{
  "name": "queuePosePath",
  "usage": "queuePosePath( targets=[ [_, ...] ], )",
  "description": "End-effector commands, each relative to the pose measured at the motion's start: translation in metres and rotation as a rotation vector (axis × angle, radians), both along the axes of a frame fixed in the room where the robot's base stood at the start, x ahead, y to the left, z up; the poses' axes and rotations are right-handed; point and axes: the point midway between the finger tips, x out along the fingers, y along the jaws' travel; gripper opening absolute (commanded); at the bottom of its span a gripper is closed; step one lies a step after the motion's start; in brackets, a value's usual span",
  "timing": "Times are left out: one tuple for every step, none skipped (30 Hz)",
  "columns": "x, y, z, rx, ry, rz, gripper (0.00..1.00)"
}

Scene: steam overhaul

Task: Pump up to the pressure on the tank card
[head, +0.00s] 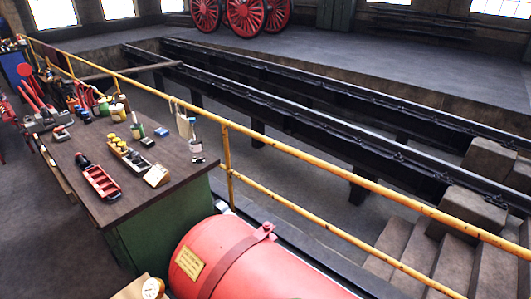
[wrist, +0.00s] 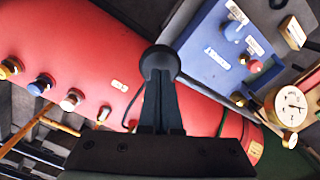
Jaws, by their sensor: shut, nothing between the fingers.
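A round white-faced gauge (head: 152,288) shows at the lower edge. In the wrist view the red tank (wrist: 95,55) runs behind my gripper (wrist: 161,75), whose dark fingers are shut. A dark round knob-like shape (wrist: 160,58) is at the fingertips; I cannot tell if they touch it. A white dial gauge (wrist: 292,105) is at the right; its reading is unclear.
A blue panel (wrist: 222,45) with labels and small knobs is at the upper right. Coloured fittings (wrist: 42,85) line the tank's left part. A workbench (head: 110,185) with tools and bottles stands left. A yellow railing (head: 300,143) borders the pit with rails and steps.

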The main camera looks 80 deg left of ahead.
Motion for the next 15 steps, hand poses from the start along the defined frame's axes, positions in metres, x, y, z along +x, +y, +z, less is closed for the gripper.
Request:
queuePosePath(
  targets=[
    [0.0, 0.0, 0.0, 0.0, 0.0, 0.0, 0.0],
    [0.0, 0.0, 0.0, 0.0, 0.0, 0.0, 0.0],
    [0.0, 0.0, -0.001, 0.0, 0.0, 0.0, 0.0],
    [0.0, 0.0, -0.002, 0.0, 0.0, 0.0, 0.0],
    [0.0, 0.0, -0.003, 0.0, 0.0, 0.0, 0.0],
    [0.0, 0.0, -0.005, 0.0, 0.0, 0.0, 0.0],
    [0.0, 0.0, -0.007, 0.0, 0.0, 0.0, 0.0],
    [0.0, 0.0, -0.009, 0.0, 0.0, 0.0, 0.0],
    [0.0, 0.0, -0.012, 0.0, 0.0, 0.0, 0.0],
    [0.0, 0.0, -0.014, 0.0, 0.001, 0.0, 0.0],
    [0.0, 0.0, -0.017, 0.0, 0.0, 0.0, 0.0],
    [0.0, 0.0, -0.019, 0.0, 0.0, 0.0, 0.0],
    [0.0, 0.0, -0.02, 0.0, 0.0, 0.0, 0.0],
    [0.0, 0.0, -0.021, 0.0, 0.0, 0.0, 0.0],
    [0.0, 0.0, -0.022, 0.0, 0.0, 0.0, 0.0]
  ],
)
